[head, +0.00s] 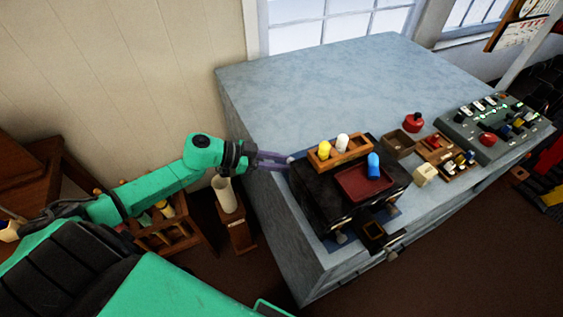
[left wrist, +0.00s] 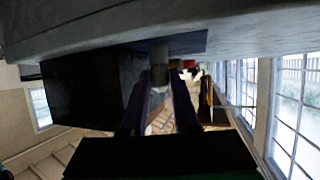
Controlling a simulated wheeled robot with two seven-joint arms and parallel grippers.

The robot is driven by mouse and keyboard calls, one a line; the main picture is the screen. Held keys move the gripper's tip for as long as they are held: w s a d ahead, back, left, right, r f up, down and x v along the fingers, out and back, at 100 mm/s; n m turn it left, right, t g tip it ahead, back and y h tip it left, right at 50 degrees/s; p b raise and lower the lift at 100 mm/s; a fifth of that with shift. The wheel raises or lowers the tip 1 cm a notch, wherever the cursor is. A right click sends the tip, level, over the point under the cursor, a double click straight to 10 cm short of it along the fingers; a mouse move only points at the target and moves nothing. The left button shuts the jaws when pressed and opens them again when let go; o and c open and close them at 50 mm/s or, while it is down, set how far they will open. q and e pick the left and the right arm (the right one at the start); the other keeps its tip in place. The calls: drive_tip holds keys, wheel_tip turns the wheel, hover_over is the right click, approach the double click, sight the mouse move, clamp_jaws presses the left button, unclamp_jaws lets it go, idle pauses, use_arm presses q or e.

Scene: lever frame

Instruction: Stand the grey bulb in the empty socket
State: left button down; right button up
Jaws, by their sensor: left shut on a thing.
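My left gripper (head: 284,160) reaches in from the left over the table's left edge, with its purple fingers shut on the grey bulb (head: 290,160). In the head view only a small pale end of the bulb shows at the fingertips. In the left wrist view the bulb is a grey cylinder (left wrist: 159,52) between the fingertips (left wrist: 160,82). A wooden rack (head: 338,158) on the black box holds a yellow bulb (head: 324,149) and a white bulb (head: 342,142), both upright. I cannot make out the empty socket clearly. My right gripper is not in view.
A blue bulb (head: 374,165) stands on the dark red tray (head: 357,187) on the black box (head: 318,195). To the right are a brown open box (head: 398,146), a red knob (head: 413,122), a cream block (head: 425,175) and a control panel (head: 490,128). The table's back (head: 320,85) is clear.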

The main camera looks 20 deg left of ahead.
use_arm(q)
drive_tip(key=shift+w+f, duration=0.1)
drive_tip(key=shift+f, duration=0.2)
drive_tip(key=c, duration=0.7)
unclamp_jaws()
drive_tip(key=shift+o, duration=0.2)
drive_tip(key=shift+r, duration=0.1)
